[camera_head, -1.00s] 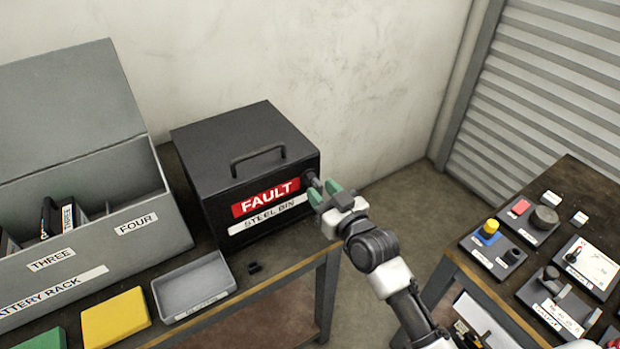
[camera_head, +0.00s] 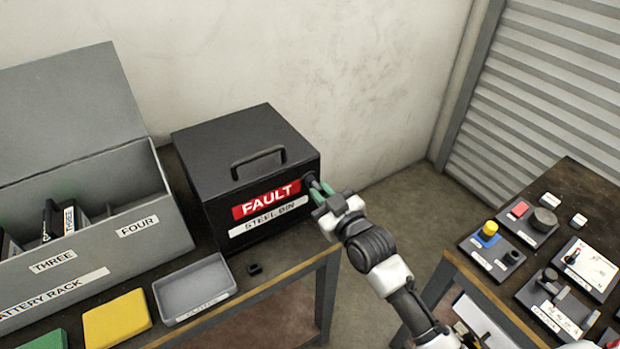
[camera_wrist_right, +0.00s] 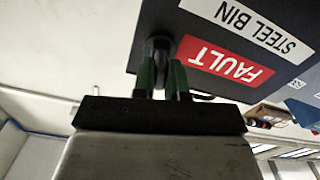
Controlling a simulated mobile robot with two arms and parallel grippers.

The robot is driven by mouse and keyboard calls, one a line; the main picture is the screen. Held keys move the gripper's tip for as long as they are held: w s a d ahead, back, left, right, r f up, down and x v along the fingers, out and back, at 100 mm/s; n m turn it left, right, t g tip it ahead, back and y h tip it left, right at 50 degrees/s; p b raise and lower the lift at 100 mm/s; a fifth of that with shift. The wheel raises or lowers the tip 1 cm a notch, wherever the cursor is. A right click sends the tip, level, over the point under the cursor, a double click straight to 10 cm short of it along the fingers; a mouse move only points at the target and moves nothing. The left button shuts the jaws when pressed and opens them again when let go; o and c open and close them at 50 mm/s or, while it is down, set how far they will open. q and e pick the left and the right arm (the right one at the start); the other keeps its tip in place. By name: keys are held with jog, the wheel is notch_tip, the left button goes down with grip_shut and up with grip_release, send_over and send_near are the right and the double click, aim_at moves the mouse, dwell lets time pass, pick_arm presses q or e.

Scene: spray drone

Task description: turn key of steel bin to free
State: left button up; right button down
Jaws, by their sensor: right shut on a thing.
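The steel bin (camera_head: 240,165) is a dark box with a lid handle (camera_head: 258,161), a red FAULT label and a white STEEL BIN label on its front. Its key (camera_head: 310,180) is a small dark knob at the front's right edge. My right gripper (camera_head: 319,190), with green fingers, is shut on the key. In the right wrist view the bin (camera_wrist_right: 190,28) appears upside down, and the dark key (camera_wrist_right: 158,46) sits between the green fingers (camera_wrist_right: 160,78). The fingers partly hide the key, so its turn angle cannot be told. My left gripper is not in view.
A grey battery rack (camera_head: 165,237) with an open lid stands left of the bin. A second bench (camera_head: 580,182) with several devices stands right, across a floor gap.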

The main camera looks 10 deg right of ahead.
jog(key=n+p, duration=0.1)
jog(key=n, duration=0.9)
jog(key=shift+p, duration=0.35)
jog(key=shift+n, duration=1)
jog(key=shift+n, duration=1.1)
jog(key=c, duration=1.1)
grip_release()
jog(key=shift+s, duration=0.1)
